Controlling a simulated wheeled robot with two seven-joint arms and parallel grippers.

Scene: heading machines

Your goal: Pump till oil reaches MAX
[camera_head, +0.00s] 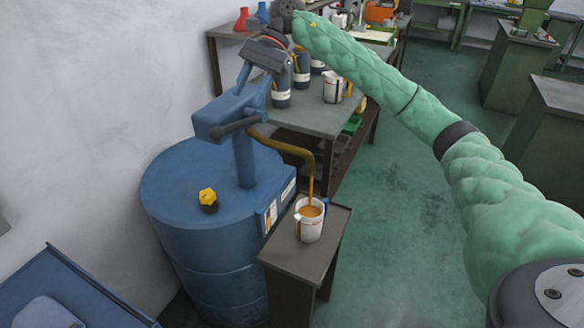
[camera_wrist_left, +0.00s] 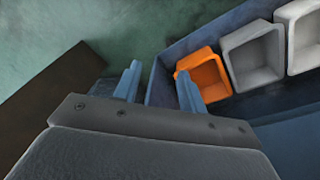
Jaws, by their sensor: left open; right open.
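A blue hand pump (camera_head: 243,110) stands on a blue drum (camera_head: 190,185). Its lever rises to the upper right. My right gripper (camera_head: 268,48) is at the top of the lever, open around or against its end; the contact is partly hidden. A curved brown spout (camera_head: 290,150) pours an orange oil stream (camera_head: 311,188) into a white measuring jug (camera_head: 309,230). Orange oil shows inside the jug; its level against the MAX mark is too small to read. My left gripper (camera_wrist_left: 158,86) is open and empty in the left wrist view.
The jug stands on a small dark stand (camera_head: 330,240) beside the drum. A yellow cap (camera_head: 208,197) is on the drum top. A workbench (camera_head: 320,118) with bottles is behind. In the left wrist view, an orange bin (camera_wrist_left: 205,75) and grey bins lie beyond the fingers.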

